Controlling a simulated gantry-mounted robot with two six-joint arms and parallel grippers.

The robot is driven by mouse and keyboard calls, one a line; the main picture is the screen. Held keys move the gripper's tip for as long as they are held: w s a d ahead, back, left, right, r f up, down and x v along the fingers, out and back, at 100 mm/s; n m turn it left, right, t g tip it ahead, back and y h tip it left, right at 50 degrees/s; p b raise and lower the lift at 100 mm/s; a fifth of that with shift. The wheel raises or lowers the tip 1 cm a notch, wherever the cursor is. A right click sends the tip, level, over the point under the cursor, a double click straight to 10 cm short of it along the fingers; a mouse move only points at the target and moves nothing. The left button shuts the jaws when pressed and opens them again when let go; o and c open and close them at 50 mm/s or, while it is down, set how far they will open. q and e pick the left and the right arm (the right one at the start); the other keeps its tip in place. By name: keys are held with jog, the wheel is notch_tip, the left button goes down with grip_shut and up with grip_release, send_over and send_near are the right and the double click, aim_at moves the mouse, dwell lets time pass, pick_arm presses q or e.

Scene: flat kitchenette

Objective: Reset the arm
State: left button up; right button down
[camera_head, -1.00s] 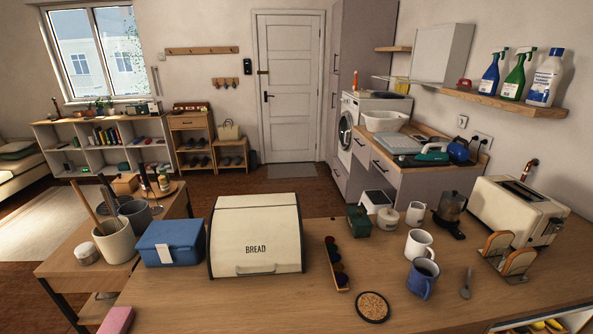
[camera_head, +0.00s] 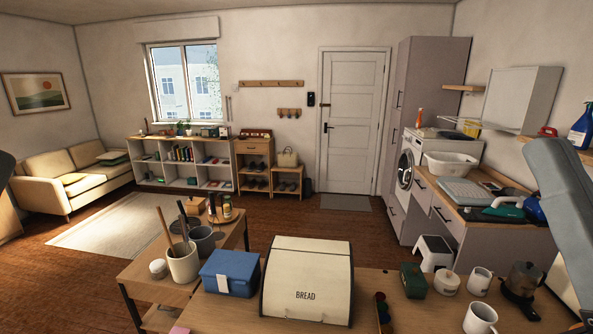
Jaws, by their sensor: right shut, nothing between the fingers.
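My right arm (camera_head: 563,205) shows as a grey, slanting link at the right edge of the head view. It passes in front of the counter and the wall side. Its fingertips cannot be made out clearly, and no object shows held by it. A dark shape (camera_head: 5,165) at the left edge may be part of my left arm; the left gripper is out of view.
The wooden table in front bears a bread box (camera_head: 305,280), a blue box (camera_head: 230,272), a green box (camera_head: 413,280), mugs and a coffee pot (camera_head: 523,280). A utensil pot (camera_head: 183,265) stands on the lower table at left. The floor (camera_head: 290,222) beyond is open.

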notch_tip(320, 180, up, 26)
jog(key=p, duration=2.2)
jog(key=shift+w+f, duration=0.1)
jog(key=shift+f, duration=0.1)
jog(key=shift+d+h, duration=0.1)
jog(key=shift+h, duration=0.2)
